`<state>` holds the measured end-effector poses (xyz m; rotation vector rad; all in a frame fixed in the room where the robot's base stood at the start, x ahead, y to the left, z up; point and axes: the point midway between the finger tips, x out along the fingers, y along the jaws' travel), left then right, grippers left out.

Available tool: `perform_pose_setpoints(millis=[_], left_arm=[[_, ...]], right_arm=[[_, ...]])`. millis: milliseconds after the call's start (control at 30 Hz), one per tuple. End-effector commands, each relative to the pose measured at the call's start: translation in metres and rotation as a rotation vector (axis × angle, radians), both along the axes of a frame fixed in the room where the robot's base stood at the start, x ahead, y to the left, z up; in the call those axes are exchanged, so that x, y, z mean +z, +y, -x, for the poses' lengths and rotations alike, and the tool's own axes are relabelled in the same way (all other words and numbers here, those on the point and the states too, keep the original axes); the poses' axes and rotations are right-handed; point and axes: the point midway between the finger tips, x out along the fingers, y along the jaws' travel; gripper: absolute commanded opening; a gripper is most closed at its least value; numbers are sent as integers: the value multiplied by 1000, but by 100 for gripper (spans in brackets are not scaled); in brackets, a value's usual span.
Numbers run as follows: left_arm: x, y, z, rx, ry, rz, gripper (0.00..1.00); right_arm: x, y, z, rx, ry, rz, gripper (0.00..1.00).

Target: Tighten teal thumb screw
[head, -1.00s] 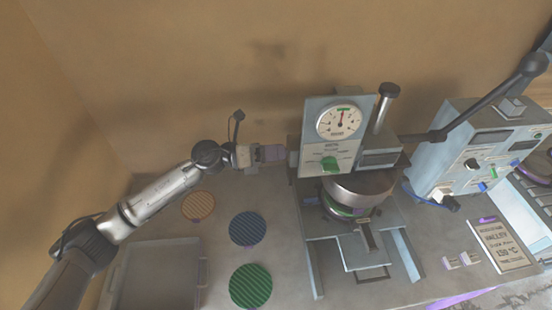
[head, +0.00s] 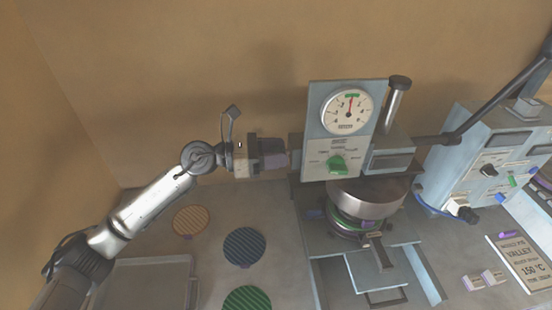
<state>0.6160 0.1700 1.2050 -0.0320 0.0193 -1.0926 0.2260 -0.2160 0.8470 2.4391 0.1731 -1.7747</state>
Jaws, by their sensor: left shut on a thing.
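My left gripper (head: 284,155) reaches in from the left, level with the left side of the press head (head: 318,108). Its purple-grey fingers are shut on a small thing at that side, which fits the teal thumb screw. The fingers cover it, and no teal shows. My right gripper is not in view.
Orange (head: 192,220), blue (head: 244,246) and green (head: 247,300) ribbed discs lie on the bench, beside a grey tray (head: 188,262). The press's round platen (head: 365,198) stands below its head. A control box (head: 470,160) is at right, with the press's long lever (head: 505,92) above it.

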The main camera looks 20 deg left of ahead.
Motion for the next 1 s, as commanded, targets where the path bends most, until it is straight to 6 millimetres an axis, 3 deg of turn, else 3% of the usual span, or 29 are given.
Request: perform_pose_setpoints(millis=[667,700,933,1000], left_arm=[[0,0,0,1,-47,-26,17],[0,0,0,1,-47,-26,43],[0,0,0,0,-46,-24,65],[0,0,0,0,-46,-24,66]], right_arm=[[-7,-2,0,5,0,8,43],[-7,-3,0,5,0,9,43],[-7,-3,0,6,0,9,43],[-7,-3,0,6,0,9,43]])
